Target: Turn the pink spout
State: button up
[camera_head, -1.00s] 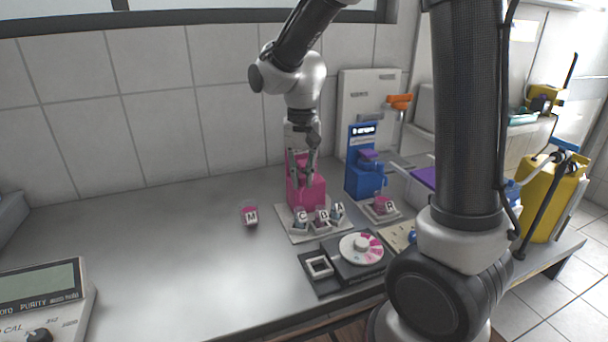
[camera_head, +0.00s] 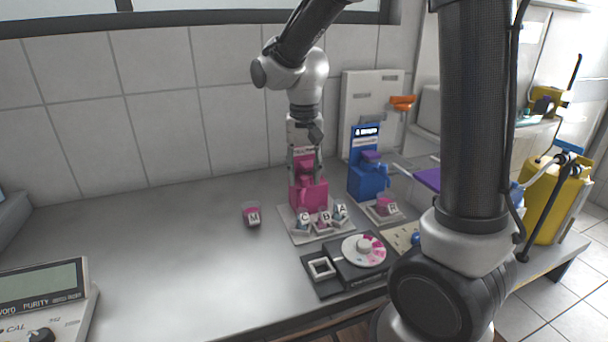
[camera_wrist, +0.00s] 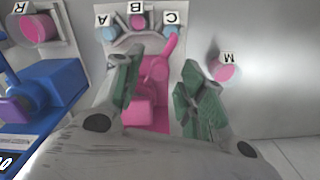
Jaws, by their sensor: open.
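The pink dispenser (camera_head: 310,197) stands on a pale base plate in front of the wall. Its pink spout (camera_wrist: 155,70), with a thin handle slanting up to the right, shows in the wrist view between the two green-padded fingers. My gripper (camera_wrist: 163,92) is open above the dispenser, one finger on each side of the spout, with no clear contact visible. In the head view my gripper (camera_head: 308,165) points down at the dispenser and hides part of its upper body.
Cups marked C (camera_head: 304,220), B (camera_head: 325,219) and A (camera_head: 340,212) stand in front of the dispenser. Cup M (camera_head: 252,216) is at left, cup R (camera_head: 384,207) at right. A blue dispenser (camera_head: 368,180) is close on the right. A dial unit (camera_head: 345,263) lies in front.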

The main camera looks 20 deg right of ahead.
notch_tip(320, 180, up, 11)
dwell(0.3)
dwell(0.4)
jog(key=s+d+n+t, duration=0.1)
jog(key=s+d+t, duration=0.1)
jog(key=s+d, duration=0.4)
jog(key=s+d+n+t, duration=0.2)
jog(key=s+d, duration=0.4)
jog(key=s, duration=0.7)
jog(key=shift+s+d+f+n, duration=0.25)
jog(key=shift+s+f+n, duration=0.05)
jog(key=shift+s+f, duration=0.15)
jog(key=shift+w, duration=0.1)
jog(key=shift+c, duration=0.4)
